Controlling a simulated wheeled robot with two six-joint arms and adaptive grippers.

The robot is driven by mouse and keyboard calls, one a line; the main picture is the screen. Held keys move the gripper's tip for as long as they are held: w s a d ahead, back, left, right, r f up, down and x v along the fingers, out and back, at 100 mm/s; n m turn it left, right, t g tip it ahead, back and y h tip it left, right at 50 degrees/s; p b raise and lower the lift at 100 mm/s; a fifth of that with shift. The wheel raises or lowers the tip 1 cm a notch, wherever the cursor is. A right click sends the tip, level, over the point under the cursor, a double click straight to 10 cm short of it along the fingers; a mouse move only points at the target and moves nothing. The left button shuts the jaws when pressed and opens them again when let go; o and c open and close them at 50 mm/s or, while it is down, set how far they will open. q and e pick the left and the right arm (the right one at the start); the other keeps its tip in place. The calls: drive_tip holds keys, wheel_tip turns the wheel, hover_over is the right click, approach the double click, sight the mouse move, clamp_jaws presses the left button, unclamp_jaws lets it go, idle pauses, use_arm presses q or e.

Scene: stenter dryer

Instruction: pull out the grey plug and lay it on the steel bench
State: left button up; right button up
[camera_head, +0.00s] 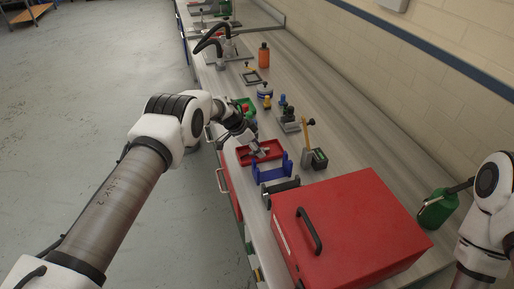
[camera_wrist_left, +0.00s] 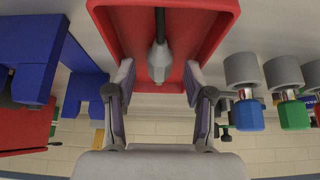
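The grey plug (camera_wrist_left: 159,62), a tapered grey body on a black cable, shows in the left wrist view against the inside of a red tray (camera_wrist_left: 222,14). In the head view the same red tray (camera_head: 276,148) sits on the steel bench (camera_head: 335,128). My left gripper (camera_head: 260,150) is low over this tray; it also shows in the left wrist view (camera_wrist_left: 160,82). Its fingers are apart, one on each side of the plug, with visible gaps. I cannot make out the plug in the head view. My right gripper is not in view; only part of its arm shows at right.
A blue bracket (camera_head: 270,173) stands just in front of the tray, then a large red case (camera_head: 355,215) with a black handle. A green container (camera_head: 437,208) is at right. Small fixtures (camera_head: 288,115) and an orange bottle (camera_head: 263,56) stand behind. Bare bench lies right of the tray.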

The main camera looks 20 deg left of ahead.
use_arm(q)
drive_tip(key=v, duration=1.2)
idle(0.4)
